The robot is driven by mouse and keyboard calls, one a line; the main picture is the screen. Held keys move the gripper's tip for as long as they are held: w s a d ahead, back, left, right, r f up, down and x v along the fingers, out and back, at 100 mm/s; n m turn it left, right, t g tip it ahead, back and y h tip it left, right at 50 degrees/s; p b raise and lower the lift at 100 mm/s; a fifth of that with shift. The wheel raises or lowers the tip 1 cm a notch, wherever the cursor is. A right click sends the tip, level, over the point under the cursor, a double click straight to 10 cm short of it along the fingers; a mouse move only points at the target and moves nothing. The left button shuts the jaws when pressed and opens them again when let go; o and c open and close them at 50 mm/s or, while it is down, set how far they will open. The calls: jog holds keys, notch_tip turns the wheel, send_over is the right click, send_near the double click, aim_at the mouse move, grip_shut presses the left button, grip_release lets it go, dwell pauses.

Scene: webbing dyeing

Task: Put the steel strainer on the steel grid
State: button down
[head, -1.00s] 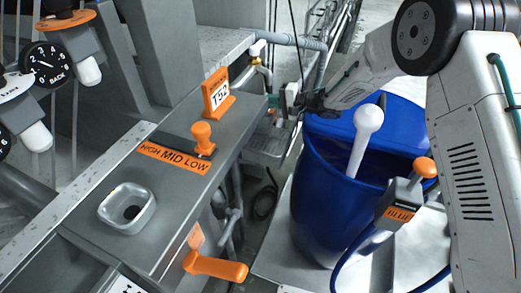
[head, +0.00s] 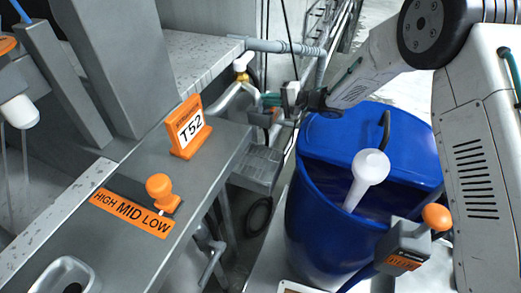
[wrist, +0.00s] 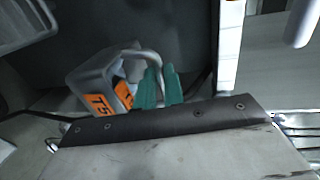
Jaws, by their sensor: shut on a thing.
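My gripper (head: 273,99) is at the far side of the dye station, left of the blue barrel. In the wrist view its green fingers (wrist: 159,88) are close together on the curved handle of a grey vessel with orange marks, which I take to be the steel strainer (wrist: 92,76). Its bottom and inside are partly hidden. In the head view the held thing is small and mostly hidden. A grey steel box-like stand (head: 257,170), apparently the steel grid, sits below the gripper, beyond the counter; its top shows poorly.
A blue barrel (head: 325,240) with a white-handled tool (head: 368,178) stands at the right. The grey counter (head: 110,255) carries an orange T52 sign (head: 187,128) and an orange knob (head: 160,188). Pipes (head: 285,46) run behind the gripper.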

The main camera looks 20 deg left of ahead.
jog(key=s+d+f, duration=0.1)
jog(key=s, duration=0.7)
jog(key=s+d+f, duration=0.2)
jog(key=s, duration=0.6)
jog(key=shift+s+f, duration=0.15)
jog(key=shift+f, duration=0.05)
jog(key=shift+f, duration=0.1)
jog(key=c, duration=1.5)
grip_release()
jog(key=v, duration=1.2)
jog(key=shift+s, duration=0.1)
